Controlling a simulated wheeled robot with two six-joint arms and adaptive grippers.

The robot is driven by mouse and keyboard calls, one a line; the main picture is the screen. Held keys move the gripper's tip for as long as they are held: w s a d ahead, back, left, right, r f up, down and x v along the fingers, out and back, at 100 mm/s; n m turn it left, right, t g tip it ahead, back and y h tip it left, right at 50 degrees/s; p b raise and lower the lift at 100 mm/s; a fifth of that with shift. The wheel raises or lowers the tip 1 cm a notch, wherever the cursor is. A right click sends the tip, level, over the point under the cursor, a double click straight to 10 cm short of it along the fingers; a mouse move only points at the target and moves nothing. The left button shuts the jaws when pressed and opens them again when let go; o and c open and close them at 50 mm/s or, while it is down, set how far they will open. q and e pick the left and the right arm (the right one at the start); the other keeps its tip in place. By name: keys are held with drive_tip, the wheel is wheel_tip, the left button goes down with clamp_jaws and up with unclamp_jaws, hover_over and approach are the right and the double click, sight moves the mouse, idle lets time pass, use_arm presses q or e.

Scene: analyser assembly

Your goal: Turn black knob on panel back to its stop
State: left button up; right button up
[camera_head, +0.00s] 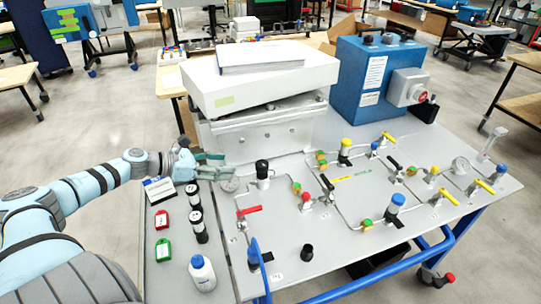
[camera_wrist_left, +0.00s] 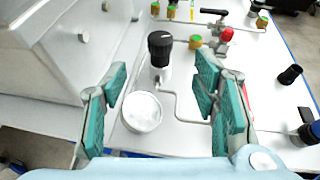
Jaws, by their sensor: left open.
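The black knob (camera_head: 262,167) stands upright on a short metal body at the back left of the grey panel (camera_head: 330,235). In the left wrist view the ribbed black knob (camera_wrist_left: 160,44) is ahead of my fingers, roughly centred between them. My left gripper (camera_head: 216,166) comes in from the left, just left of the knob and apart from it. Its teal fingers (camera_wrist_left: 160,85) are spread wide with nothing between them. A round gauge (camera_wrist_left: 142,111) lies below, between the fingers in that view. My right gripper is not in view.
A white box-like unit (camera_head: 260,80) stands directly behind the knob. A red-handled valve (camera_head: 250,211), a red knob (camera_head: 306,200) and thin pipes are nearby. Vials (camera_head: 196,210), coloured tags (camera_head: 163,248) and a white bottle (camera_head: 202,272) sit on the left strip.

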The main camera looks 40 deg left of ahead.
sight(260, 164)
use_arm(q)
drive_tip(key=shift+f+b+x, duration=0.25)
drive_tip(key=shift+b+x, duration=0.85)
drive_tip(key=shift+x, duration=0.1)
drive_tip(key=b+x, duration=0.2)
drive_tip(key=x, duration=0.1)
drive_tip(key=b+x, duration=0.2)
drive_tip(key=x, duration=0.2)
drive_tip(key=b+x, duration=0.2)
drive_tip(key=x, duration=0.1)
drive_tip(key=shift+w+d+r, duration=0.15)
drive_tip(key=shift+w+d, duration=0.1)
drive_tip(key=shift+w, duration=0.15)
drive_tip(key=shift+w+d, duration=0.2)
drive_tip(key=shift+w, duration=0.05)
